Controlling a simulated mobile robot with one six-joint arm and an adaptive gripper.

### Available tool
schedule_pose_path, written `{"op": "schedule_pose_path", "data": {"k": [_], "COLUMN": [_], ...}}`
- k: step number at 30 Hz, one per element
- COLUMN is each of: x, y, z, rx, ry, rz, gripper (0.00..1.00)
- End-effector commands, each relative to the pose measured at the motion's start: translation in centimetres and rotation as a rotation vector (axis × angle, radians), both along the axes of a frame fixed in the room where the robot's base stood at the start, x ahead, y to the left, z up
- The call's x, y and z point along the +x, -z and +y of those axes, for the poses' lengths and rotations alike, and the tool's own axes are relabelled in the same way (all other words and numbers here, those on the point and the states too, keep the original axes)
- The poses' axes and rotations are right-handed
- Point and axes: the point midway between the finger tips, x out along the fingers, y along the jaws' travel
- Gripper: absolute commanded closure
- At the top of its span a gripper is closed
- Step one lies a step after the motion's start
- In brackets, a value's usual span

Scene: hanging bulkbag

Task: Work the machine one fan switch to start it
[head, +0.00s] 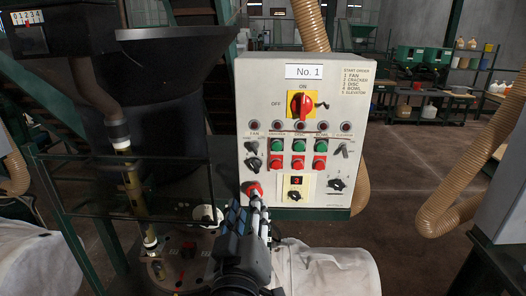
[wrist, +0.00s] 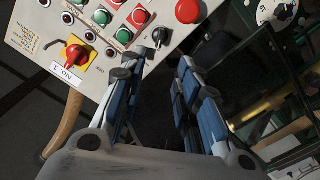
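The machine one panel (head: 300,90) carries the label "No. 1". Its fan switch (head: 252,146) is a black lever under the word FAN at the panel's left side, with another black knob (head: 253,163) below it. A black switch (wrist: 161,35) near the panel edge shows in the wrist view, but I cannot tell for certain which of the two it is. My gripper (head: 250,208) is in front of the panel's lower left, below the fan switch. In the wrist view my gripper (wrist: 155,70) has its two fingers well apart, with nothing between them.
A red mushroom button (head: 253,190) sits right by my gripper in the head view. Green and red buttons (head: 298,154) and a red main switch (head: 300,104) fill the panel. A dark hopper machine (head: 160,85) stands left. A white sack (head: 325,270) lies below.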

Motion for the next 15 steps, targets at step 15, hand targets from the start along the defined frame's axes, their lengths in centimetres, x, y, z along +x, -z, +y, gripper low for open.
{"op": "schedule_pose_path", "data": {"k": [15], "x": [10.7], "y": [0.2], "z": [-0.5], "rx": [0.003], "ry": [0.001], "rz": [0.003], "gripper": [0.7]}}
